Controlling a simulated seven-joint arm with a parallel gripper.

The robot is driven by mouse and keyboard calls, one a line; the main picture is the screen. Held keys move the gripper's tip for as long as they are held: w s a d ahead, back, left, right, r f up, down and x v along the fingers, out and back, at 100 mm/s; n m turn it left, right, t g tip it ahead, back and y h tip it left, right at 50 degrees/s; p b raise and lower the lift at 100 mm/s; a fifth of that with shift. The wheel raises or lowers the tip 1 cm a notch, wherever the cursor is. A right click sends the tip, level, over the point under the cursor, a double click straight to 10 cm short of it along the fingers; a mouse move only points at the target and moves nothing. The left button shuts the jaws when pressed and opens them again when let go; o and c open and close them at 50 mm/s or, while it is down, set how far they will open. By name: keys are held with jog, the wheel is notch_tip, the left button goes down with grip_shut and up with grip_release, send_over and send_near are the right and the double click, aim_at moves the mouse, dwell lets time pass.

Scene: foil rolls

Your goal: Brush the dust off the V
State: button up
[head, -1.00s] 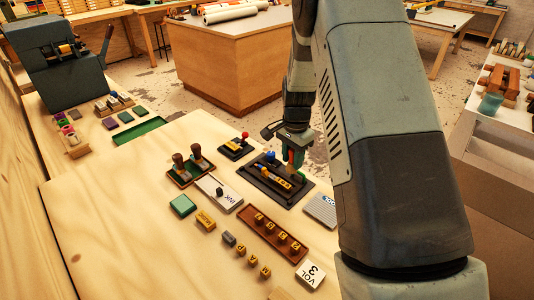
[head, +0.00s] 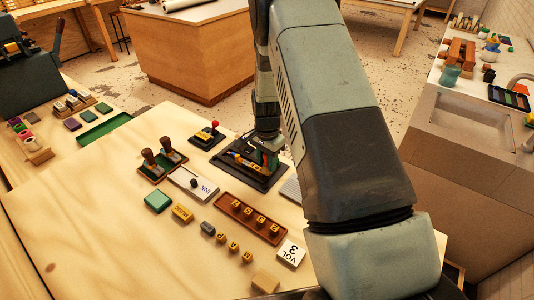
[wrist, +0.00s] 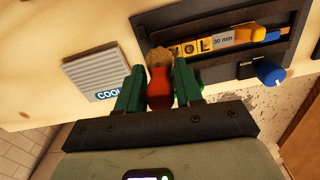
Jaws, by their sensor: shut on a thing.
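My gripper (wrist: 159,92) is shut on a small brush with a red handle (wrist: 160,88) and tan bristles (wrist: 159,57). In the wrist view the bristle tip is beside the left end of a row of brass letter blocks (wrist: 190,47), which seem to read V, O, L; whether it touches them I cannot tell. In the head view my gripper (head: 268,146) is over the right part of that holder (head: 258,184). Dust is too small to make out.
A grey ridged block labelled COOL (wrist: 95,73) lies left of the holder. The table's left front is clear.

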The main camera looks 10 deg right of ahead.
jog(key=shift+w+a+f, duration=0.15)
jog(key=shift+w+a, duration=0.55)
jog(key=shift+w+a+f, duration=0.1)
jog(key=shift+w+a, duration=0.6)
jog(key=shift+s+d, duration=1.4)
jog(key=shift+d, duration=0.05)
jog(key=shift+w+a+r, duration=0.1)
jog(key=shift+r, duration=3.9)
